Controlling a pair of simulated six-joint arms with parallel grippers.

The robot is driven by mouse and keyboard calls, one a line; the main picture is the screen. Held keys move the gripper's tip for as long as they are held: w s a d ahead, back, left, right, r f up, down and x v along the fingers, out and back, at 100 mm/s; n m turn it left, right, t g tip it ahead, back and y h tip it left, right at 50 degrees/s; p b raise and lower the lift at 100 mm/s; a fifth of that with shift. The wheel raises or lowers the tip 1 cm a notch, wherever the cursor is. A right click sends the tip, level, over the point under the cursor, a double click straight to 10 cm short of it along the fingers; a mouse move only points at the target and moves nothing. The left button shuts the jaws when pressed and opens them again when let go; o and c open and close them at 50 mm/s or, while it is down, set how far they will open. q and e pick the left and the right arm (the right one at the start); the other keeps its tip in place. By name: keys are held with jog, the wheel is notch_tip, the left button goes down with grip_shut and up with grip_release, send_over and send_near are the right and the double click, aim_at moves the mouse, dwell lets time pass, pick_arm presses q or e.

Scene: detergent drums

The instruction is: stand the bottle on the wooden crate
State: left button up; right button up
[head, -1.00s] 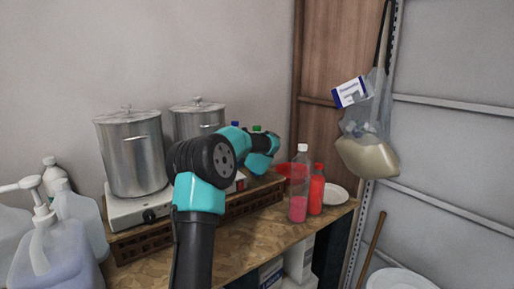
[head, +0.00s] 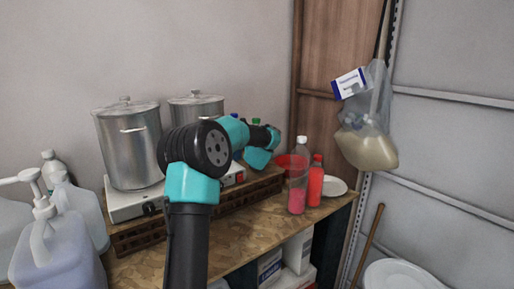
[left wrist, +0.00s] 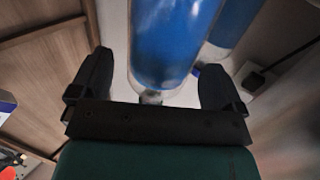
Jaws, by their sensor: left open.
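In the left wrist view a clear bottle with blue liquid (left wrist: 172,40) lies between the two fingers of my left gripper (left wrist: 157,62). The gripper is open, and I see a gap at each side of the bottle. In the head view my left arm's teal wrist (head: 258,158) is over the back of the bench, and its fingers cannot be made out. The low brown wooden crate (head: 235,203) stands on the bench, partly hidden by my arm. A bottle with pink-red liquid (head: 297,190) stands at its right. My right gripper is not in view.
A second blue bottle (left wrist: 237,22) is close beside the first. Two steel pots (head: 130,150) stand on a hotplate on the crate. Jugs crowd the left.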

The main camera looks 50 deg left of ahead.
pick_arm(q)
jog(key=v, duration=0.9)
jog(key=shift+s+d, duration=0.2)
